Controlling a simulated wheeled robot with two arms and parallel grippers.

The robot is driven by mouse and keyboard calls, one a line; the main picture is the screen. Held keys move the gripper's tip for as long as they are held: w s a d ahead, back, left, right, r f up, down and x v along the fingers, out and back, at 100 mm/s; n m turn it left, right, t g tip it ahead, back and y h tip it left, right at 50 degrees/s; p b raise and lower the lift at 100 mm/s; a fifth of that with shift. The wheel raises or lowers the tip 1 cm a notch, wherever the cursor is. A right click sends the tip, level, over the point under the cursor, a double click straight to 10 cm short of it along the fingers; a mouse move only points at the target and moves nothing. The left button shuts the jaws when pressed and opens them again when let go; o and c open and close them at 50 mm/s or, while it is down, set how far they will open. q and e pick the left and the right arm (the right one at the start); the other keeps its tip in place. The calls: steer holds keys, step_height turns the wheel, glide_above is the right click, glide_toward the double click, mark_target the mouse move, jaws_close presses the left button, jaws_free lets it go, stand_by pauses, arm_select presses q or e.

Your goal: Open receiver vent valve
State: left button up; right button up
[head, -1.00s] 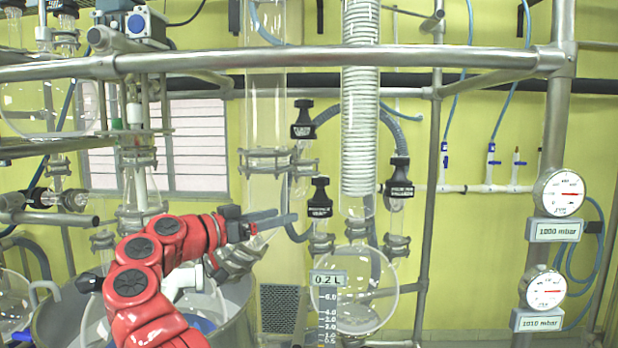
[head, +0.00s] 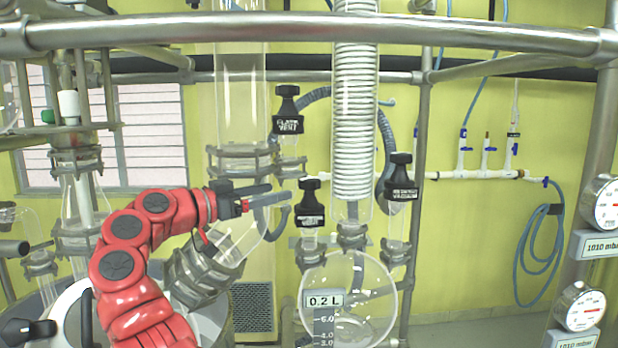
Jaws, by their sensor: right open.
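The receiver vent valve (head: 310,204) is a black knob with a small, hard-to-read white label. It stands upright on a glass neck above the round receiver flask (head: 345,300). My right gripper (head: 280,194), on the red arm, is just left of this knob at about its height, with its fingers pointing right. Its jaws are open and empty. The fingertips appear close to the knob, but I cannot tell the gap in depth. My left gripper is not in view.
A similar black flask vent knob (head: 287,110) is above, and a vacuum valve knob (head: 400,177) is to the right. A glass column (head: 242,100) and a coiled condenser (head: 355,110) stand close by. A steel rail (head: 300,27) crosses above. Pressure gauges (head: 580,307) are at right.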

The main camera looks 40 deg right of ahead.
mark_target(301, 186)
steer(key=d+p, duration=0.1)
steer(key=d, duration=0.2)
steer(key=d+p, duration=0.1)
steer(key=d, duration=0.2)
steer(key=w+d+p, duration=0.1)
steer(key=d+p, duration=0.1)
steer(key=d, duration=0.2)
steer(key=shift+d+r, duration=0.1)
steer(key=shift+r, duration=0.05)
steer(key=shift+w+d+f, duration=0.1)
steer(key=shift+d+f, duration=0.1)
steer(key=shift+d, duration=0.2)
